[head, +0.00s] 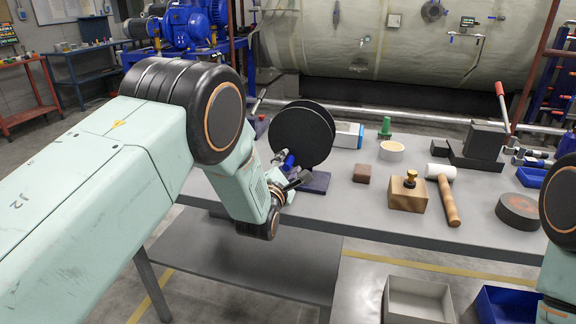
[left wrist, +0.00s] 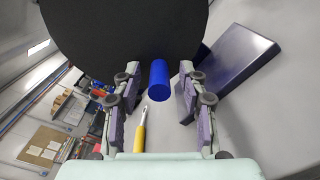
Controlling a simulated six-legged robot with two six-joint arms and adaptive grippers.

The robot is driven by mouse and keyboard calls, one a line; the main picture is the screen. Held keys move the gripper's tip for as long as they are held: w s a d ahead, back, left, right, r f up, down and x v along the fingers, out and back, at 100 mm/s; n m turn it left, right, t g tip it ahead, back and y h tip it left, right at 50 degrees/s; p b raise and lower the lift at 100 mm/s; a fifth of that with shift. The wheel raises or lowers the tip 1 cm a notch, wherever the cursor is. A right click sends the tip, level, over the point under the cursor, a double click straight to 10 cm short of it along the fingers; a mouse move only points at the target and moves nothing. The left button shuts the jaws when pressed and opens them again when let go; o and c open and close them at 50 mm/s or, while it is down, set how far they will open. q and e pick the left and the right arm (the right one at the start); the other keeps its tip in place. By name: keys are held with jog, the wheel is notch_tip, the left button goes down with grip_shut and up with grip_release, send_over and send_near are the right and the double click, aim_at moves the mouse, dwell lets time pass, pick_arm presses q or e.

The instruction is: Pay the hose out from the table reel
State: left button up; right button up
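The table reel (head: 306,132), with large black discs, stands on a dark blue base (head: 316,183) at the left part of the grey table. In the left wrist view its black disc (left wrist: 120,35) fills the top, with the base (left wrist: 232,58) to the right. A blue cylindrical handle (left wrist: 159,82) sticks out from the disc. My left gripper (head: 288,178) is at the reel's near side. In the left wrist view its fingers (left wrist: 158,97) are open, one on each side of the blue handle, with gaps on both sides. No hose can be made out. My right gripper is out of view.
On the table (head: 340,210) are a brown block (head: 362,173), a brass-knobbed box (head: 408,195), a mallet (head: 448,200), a dark round disc (head: 518,211) and a vice (head: 480,146). A yellow-handled tool (left wrist: 140,135) lies beneath my left gripper. Open bins (head: 418,288) stand in front.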

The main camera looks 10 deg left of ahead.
pick_arm(q)
jog(key=s, duration=1.2)
jog(key=shift+a, duration=0.2)
